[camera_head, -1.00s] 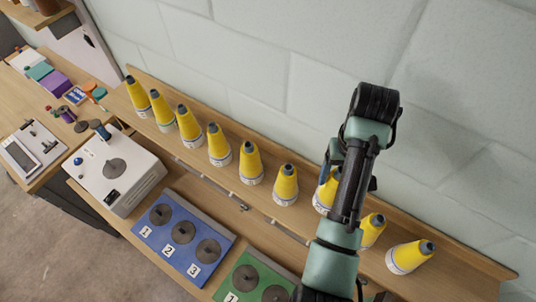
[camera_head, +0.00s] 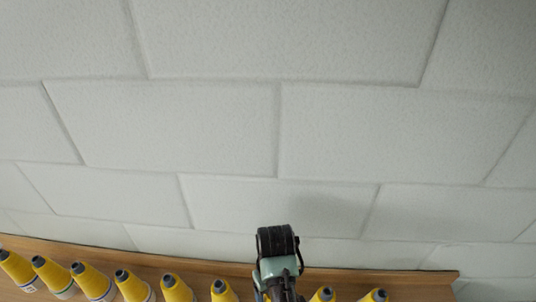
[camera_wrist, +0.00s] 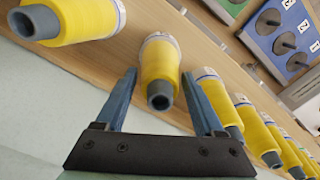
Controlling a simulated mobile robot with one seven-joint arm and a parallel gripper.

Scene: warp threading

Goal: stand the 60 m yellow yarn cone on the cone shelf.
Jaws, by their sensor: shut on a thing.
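In the wrist view my gripper (camera_wrist: 157,76) has one blue finger on each side of a yellow yarn cone (camera_wrist: 160,58) with a grey tip and a pale base band. It is shut on this cone. The cone's tip points toward the wrist camera, and its base is by the wooden cone shelf (camera_wrist: 105,58). I cannot tell whether the base touches the wood. No length label is readable. In the head view the shelf (camera_head: 420,279) runs along the bottom edge, and my arm hides the held cone and gripper.
Other yellow cones stand close on both sides: one at the upper left (camera_wrist: 80,18) and several in a row to the right (camera_wrist: 218,98). A blue board with grey discs (camera_wrist: 262,42) lies beyond the shelf.

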